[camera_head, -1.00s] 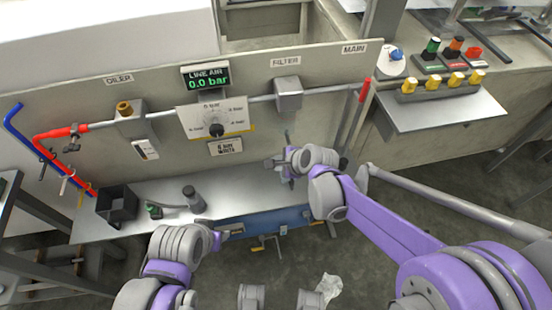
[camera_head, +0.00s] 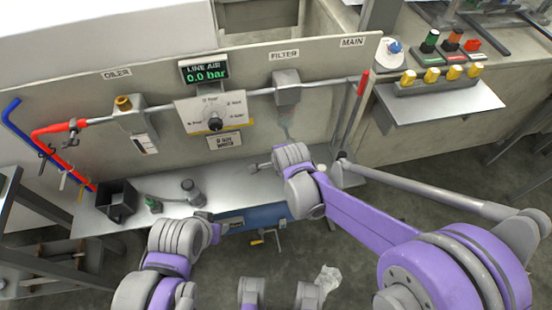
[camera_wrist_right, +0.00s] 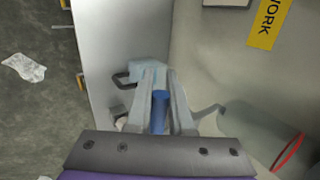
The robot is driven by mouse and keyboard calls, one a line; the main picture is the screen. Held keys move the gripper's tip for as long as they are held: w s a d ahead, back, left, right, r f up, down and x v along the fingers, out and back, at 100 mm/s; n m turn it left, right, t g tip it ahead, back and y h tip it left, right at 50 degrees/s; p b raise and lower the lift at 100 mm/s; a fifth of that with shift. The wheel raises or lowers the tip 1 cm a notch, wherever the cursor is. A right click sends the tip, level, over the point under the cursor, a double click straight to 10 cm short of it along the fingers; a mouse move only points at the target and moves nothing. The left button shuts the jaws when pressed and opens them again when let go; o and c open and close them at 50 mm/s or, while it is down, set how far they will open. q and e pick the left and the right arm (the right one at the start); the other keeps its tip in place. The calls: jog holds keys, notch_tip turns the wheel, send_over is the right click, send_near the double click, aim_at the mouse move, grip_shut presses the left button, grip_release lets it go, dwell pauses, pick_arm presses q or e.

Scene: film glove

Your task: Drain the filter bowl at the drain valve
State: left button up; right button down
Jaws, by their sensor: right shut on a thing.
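The grey filter (camera_head: 286,88) hangs on the pipe under the FILTER label, with a translucent bowl (camera_head: 285,122) below it. A translucent cylinder with a red ring (camera_wrist_right: 262,135), apparently this bowl, shows at lower right in the right wrist view, beside a bent grey piece. My right gripper (camera_head: 260,166) is left of and below the filter, over the bench. Its fingers (camera_wrist_right: 163,95) are shut on a blue piece (camera_wrist_right: 160,110). A pale blue-grey piece (camera_wrist_right: 150,72) shows at their tips. The drain valve is not clearly seen. My left gripper (camera_head: 214,232) is at the bench front; its jaws are unclear.
The LINE AIR display (camera_head: 205,72) reads 0.0 bar above a dial (camera_head: 214,124). A red-handled lever (camera_head: 363,83) is at the right.

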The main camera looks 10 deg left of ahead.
jog(key=c, duration=0.8)
grip_release()
jog(key=p+v, duration=0.2)
jog(key=v, duration=0.8)
jog(key=shift+s+r, duration=0.2)
jog(key=shift+r, duration=0.15)
jog(key=shift+d, duration=0.15)
jog(key=s+d+r+n+h+p, duration=0.1)
jog(key=s+d+r+n+p, duration=0.3)
jog(key=s+d+n, duration=0.3)
jog(key=s+d+r+n+h+p, duration=0.1)
jog(key=s+d+r+n+p, duration=0.4)
jog(key=d, duration=0.8)
jog(key=s+n, duration=0.2)
jog(key=s, duration=0.2)
jog(key=shift+s+r+g+h+p, duration=0.3)
jog(key=shift+s+g+p, duration=0.05)
jog(key=shift+g, duration=0.05)
